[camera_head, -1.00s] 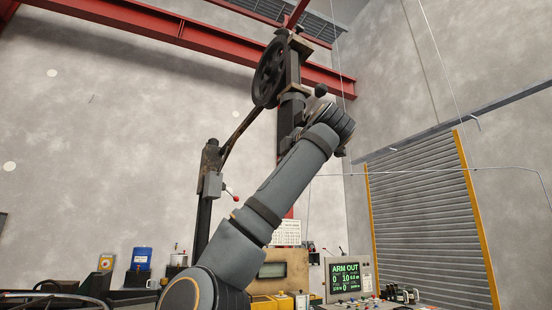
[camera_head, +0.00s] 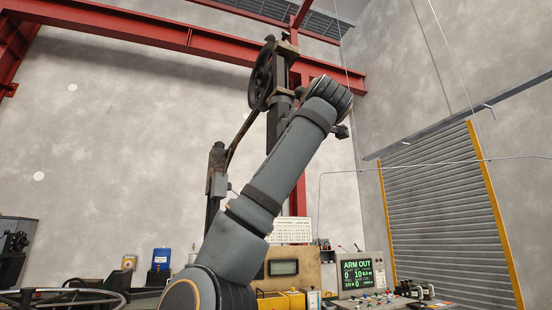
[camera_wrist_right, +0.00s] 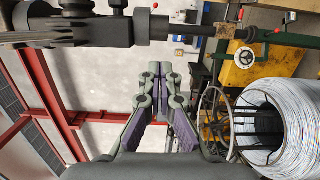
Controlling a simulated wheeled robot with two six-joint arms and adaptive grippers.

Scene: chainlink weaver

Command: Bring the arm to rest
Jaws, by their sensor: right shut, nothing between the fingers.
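The screen (camera_head: 360,274) on the control box reads ARM OUT. The machine's dark arm carries a black spoked wheel (camera_head: 262,76) at its top end, and a curved bar joins it to a dark post (camera_head: 215,190). My right arm rises in front of it in the head view, and its wrist hides part of the machine arm; the fingers are hidden there. In the right wrist view my right gripper (camera_wrist_right: 160,75) is shut and empty. A dark bar of the machine (camera_wrist_right: 95,32) crosses that view beyond the fingertips, apparently apart from them. My left gripper is not in view.
Red beams (camera_head: 180,35) run overhead. A grey shutter (camera_head: 445,220) stands at the right. A coil of pale wire (camera_wrist_right: 272,125) and a yellow box with a handwheel (camera_wrist_right: 245,60) lie at the right of the wrist view.

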